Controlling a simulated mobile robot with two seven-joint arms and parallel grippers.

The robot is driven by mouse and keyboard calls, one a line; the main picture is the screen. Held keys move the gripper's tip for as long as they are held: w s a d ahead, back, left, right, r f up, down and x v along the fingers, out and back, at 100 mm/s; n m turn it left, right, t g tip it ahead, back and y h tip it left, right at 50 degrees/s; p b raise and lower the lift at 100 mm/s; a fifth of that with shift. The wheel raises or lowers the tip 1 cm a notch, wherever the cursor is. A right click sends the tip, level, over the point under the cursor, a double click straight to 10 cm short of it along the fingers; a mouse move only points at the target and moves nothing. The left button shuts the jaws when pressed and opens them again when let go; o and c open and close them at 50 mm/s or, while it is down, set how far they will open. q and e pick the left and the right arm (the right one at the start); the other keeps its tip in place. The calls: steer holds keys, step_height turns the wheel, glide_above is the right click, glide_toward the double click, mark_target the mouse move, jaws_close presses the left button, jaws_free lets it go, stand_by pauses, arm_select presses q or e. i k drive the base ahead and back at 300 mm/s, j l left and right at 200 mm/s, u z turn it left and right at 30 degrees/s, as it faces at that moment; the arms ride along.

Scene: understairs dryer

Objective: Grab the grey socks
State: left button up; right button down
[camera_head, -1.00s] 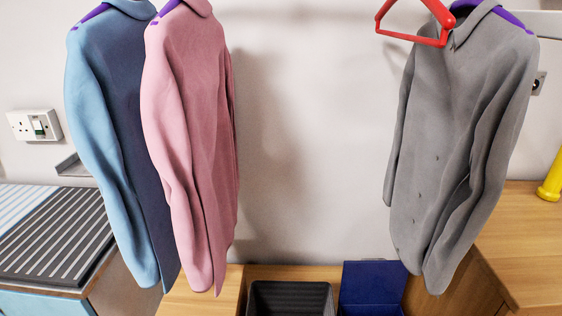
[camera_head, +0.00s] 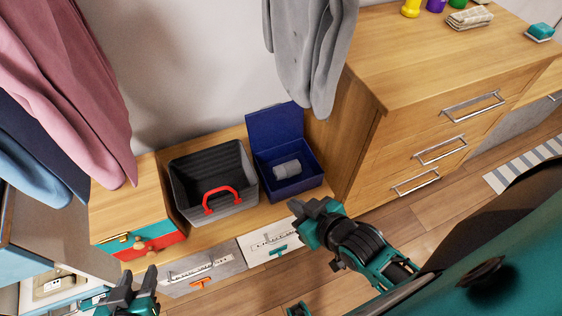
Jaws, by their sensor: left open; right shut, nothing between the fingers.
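A small rolled grey bundle (camera_head: 287,170), which looks like the grey socks, lies inside an open dark blue box (camera_head: 262,172). The box stands on the low wooden unit, with its lid raised at the back. My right gripper (camera_head: 308,208) is shut and empty, in front of and below the blue box in the picture, apart from the bundle. My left gripper (camera_head: 136,281) is open and empty at the lower left, well away from the box.
A dark grey bin (camera_head: 180,185) with a red handle stands left of the box. Light wooden drawers (camera_head: 420,90) with metal handles rise at right. Grey (camera_head: 305,50) and pink (camera_head: 60,90) shirts hang above. A folded cloth (camera_head: 470,18) lies on the drawers.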

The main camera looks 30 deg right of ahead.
mark_target(293, 167)
steer(key=z, duration=0.85)
steer(key=i+l+z, duration=0.15)
steer(key=z, duration=0.35)
steer(key=i+l+z, duration=0.2)
steer(key=l+z, duration=0.25)
steer(key=j, duration=0.1)
